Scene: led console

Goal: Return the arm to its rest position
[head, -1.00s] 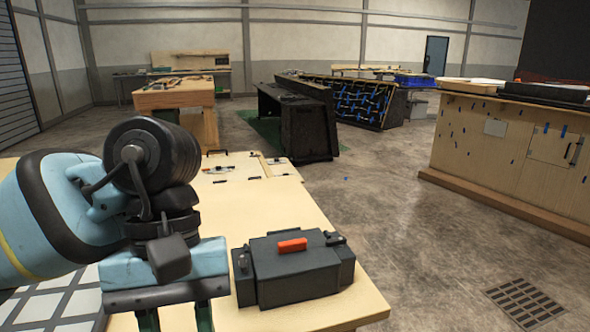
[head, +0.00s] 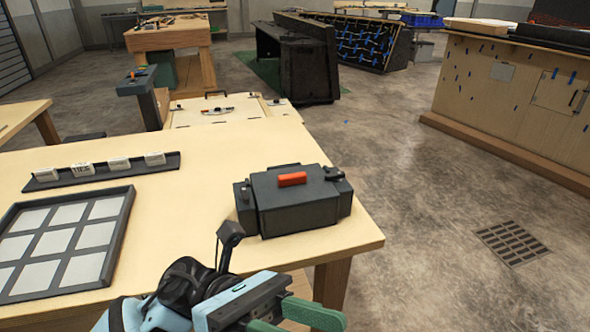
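My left gripper (head: 306,323) is at the bottom edge of the head view, below and in front of the table's near edge. Its two green fingers show apart with a gap between them, and nothing is seen between them. The finger ends are partly cut off by the frame. My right gripper is not in view. A dark grey console box (head: 296,211) with an orange-red block (head: 292,179) on top sits at the right end of the wooden table (head: 215,165), apart from the gripper.
A dark-framed panel with a grid of pale squares (head: 130,207) lies at the table's left. Behind it is a dark strip (head: 108,176) with several small white blocks. Workbenches stand farther back. Concrete floor (head: 420,270) is clear at the right.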

